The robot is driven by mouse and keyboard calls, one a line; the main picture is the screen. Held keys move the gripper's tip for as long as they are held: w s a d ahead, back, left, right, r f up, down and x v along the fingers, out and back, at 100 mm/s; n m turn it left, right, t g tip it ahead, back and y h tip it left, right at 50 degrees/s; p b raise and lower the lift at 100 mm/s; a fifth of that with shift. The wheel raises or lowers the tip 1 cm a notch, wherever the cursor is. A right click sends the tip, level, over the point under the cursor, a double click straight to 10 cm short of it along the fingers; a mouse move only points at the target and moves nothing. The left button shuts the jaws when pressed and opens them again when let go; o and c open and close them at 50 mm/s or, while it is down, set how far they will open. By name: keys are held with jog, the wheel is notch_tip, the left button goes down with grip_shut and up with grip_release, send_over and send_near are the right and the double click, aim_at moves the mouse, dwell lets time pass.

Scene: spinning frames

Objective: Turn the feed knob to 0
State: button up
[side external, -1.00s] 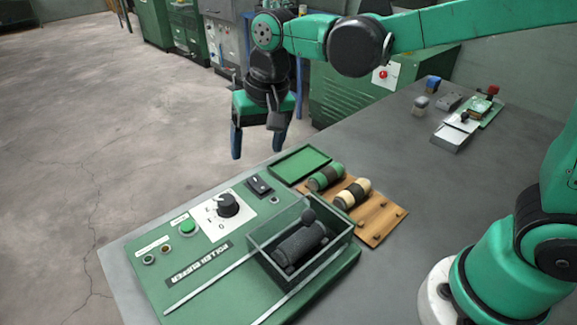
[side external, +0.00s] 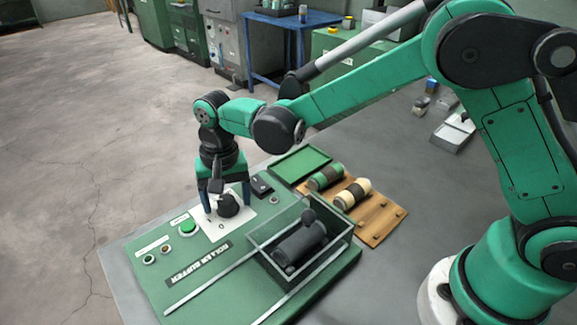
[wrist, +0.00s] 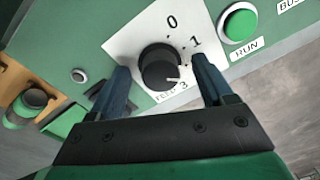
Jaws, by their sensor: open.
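The black round feed knob (wrist: 158,68) sits on a white dial plate (wrist: 135,43) on the green panel. In the wrist view the numerals 0, 1 and 3 show around it. The knob's white pointer mark faces right and slightly down, near the 3. My gripper (wrist: 160,67) is open, with one blue finger on each side of the knob and visible gaps to it. In the side view my gripper (side external: 227,207) points down over the knob (side external: 228,206), its fingers low by the dial plate.
A green RUN button (wrist: 240,24) is close to my right finger in the wrist view. A black switch (side external: 261,186) lies beside the dial plate. A clear-walled box with a dark roller (side external: 299,243) and a wooden rack (side external: 382,217) with rollers stand nearby.

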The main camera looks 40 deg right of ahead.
grip_shut()
jog(key=shift+n, duration=0.3)
jog(key=n, duration=0.8)
jog(key=shift+w, duration=0.1)
jog(key=n, duration=0.3)
jog(key=shift+n, duration=0.3)
jog(key=shift+n+g, duration=0.3)
jog(key=shift+n, duration=1.6)
